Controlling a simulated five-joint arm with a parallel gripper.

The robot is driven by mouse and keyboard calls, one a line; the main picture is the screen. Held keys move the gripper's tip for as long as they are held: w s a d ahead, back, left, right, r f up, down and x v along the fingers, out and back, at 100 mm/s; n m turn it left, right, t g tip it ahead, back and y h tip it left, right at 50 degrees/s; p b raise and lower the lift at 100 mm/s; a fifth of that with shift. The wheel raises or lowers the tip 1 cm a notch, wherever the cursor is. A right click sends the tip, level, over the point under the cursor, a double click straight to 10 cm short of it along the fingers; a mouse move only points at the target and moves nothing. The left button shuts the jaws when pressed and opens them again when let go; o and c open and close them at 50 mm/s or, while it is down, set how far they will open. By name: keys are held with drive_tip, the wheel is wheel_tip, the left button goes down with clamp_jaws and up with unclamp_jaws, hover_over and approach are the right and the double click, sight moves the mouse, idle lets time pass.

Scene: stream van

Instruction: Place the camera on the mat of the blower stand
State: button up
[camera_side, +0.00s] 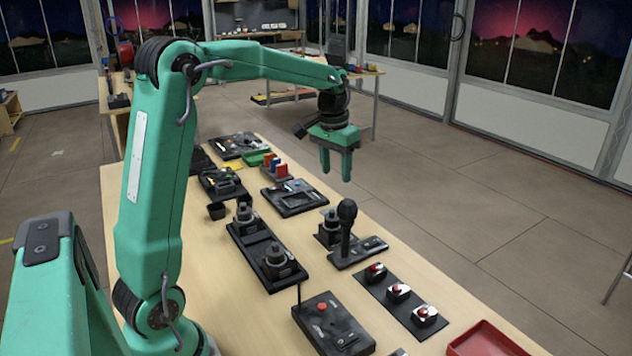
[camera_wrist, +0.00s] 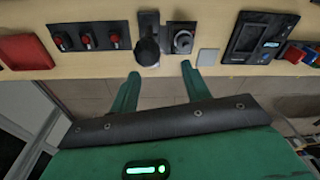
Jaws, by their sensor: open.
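My gripper (camera_side: 336,165) is open and empty, high above the far right edge of the table. In the wrist view its two green fingers (camera_wrist: 156,80) point toward the table edge, apart. The blower stand (camera_side: 347,222) looks like an upright dark stem with a rounded head on a flat black base mat (camera_side: 373,245); its round head also shows in the wrist view (camera_wrist: 147,51). A dark camera-like body with a round top (camera_side: 329,229) stands beside it, and also shows in the wrist view (camera_wrist: 183,40). Two similar bodies stand in a black tray, so which is the camera is uncertain.
The two-place black tray (camera_side: 256,237) lies left of the stand. A tool tray (camera_side: 294,198) lies beyond it. Nearer are a strip of red-topped devices (camera_side: 398,291), a red-button box (camera_side: 333,325) and a red tray (camera_side: 487,342). Bare wood shows between them.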

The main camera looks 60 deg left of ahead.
drive_tip(key=s+d+r+m+t, duration=0.15)
drive_tip(key=s+d+r, duration=0.25)
drive_tip(key=s+d, duration=0.6)
drive_tip(key=s+d+f+t, duration=0.1)
drive_tip(key=s+d, duration=0.1)
drive_tip(key=s, duration=0.4)
drive_tip(key=s+d+f+m+t, duration=0.1)
drive_tip(key=s+d+f, duration=0.1)
drive_tip(key=s, duration=0.3)
drive_tip(key=shift+s+d+f+t, duration=0.15)
drive_tip(key=shift+s+d+t, duration=0.2)
drive_tip(key=shift+s+d, duration=0.05)
